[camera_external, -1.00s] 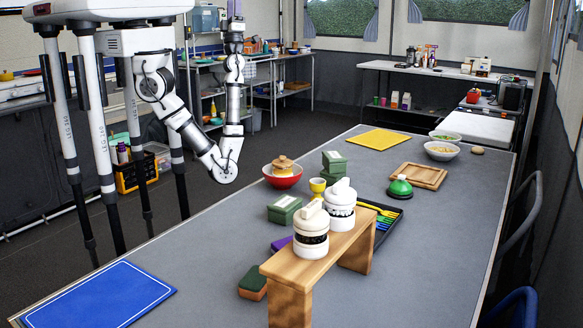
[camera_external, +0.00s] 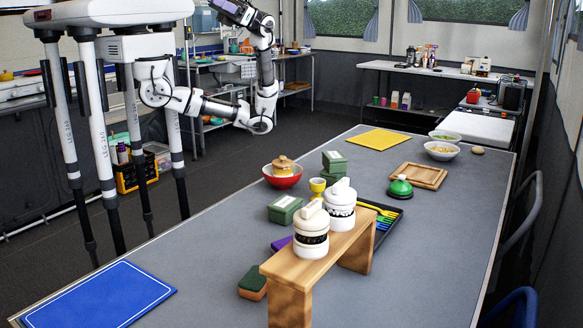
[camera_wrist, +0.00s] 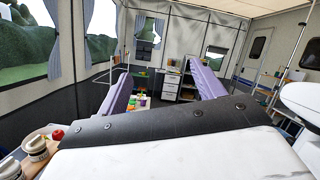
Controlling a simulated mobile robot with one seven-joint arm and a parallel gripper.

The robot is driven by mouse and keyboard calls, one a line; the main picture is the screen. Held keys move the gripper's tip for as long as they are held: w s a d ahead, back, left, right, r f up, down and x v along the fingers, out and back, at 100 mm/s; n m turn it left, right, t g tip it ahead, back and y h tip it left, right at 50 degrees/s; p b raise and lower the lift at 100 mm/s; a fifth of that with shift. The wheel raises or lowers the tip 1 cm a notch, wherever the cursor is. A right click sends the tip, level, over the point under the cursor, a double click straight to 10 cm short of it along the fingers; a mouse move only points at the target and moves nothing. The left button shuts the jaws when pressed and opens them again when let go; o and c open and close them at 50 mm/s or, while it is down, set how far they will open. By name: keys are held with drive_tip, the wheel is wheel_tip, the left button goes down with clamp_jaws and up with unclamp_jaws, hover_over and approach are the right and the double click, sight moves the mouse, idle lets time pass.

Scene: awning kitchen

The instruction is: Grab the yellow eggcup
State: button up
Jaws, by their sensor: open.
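The small yellow eggcup (camera_external: 317,187) stands upright on the grey table in the external view. It is between the red bowl (camera_external: 283,181) and the stacked green boxes (camera_external: 334,161), with another green box (camera_external: 285,208) in front and to its left. I cannot make it out in the wrist view. My gripper (camera_external: 236,10) is raised high at the top of the external view, well above and away from the eggcup. In the wrist view my gripper (camera_wrist: 158,72) shows two purple fingers spread apart with nothing between them.
A wooden stand (camera_external: 318,256) bears two white jars near the front. A black tray with cutlery (camera_external: 383,218) lies right of the eggcup. A green-topped item (camera_external: 400,187) and a wooden board (camera_external: 418,176) are farther right. The table's left front is clear beyond the blue mat (camera_external: 98,295).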

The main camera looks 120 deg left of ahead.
drive_tip(key=w+d+f+n+t+y, duration=0.2)
drive_tip(key=w+d+f+y, duration=0.15)
drive_tip(key=w+f, duration=0.3)
drive_tip(key=n+g+y, duration=0.1)
drive_tip(key=n+y, duration=0.6)
drive_tip(key=y, duration=1.1)
hover_over(318, 189)
drive_tip(key=s+a, duration=0.2)
drive_tip(key=f, duration=4.1)
drive_tip(key=shift+d, duration=0.2)
drive_tip(key=shift+w+a+f+p, duration=0.15)
drive_tip(key=shift+f+p, duration=0.15)
drive_tip(key=shift+f, duration=0.75)
drive_tip(key=shift+w+d+f+p, duration=0.1)
drive_tip(key=shift+w+f+p, duration=0.2)
drive_tip(key=shift+f, duration=0.75)
drive_tip(key=shift+w+a+f+p, duration=0.1)
drive_tip(key=shift+f+p, duration=0.25)
drive_tip(key=shift+f, duration=0.7)
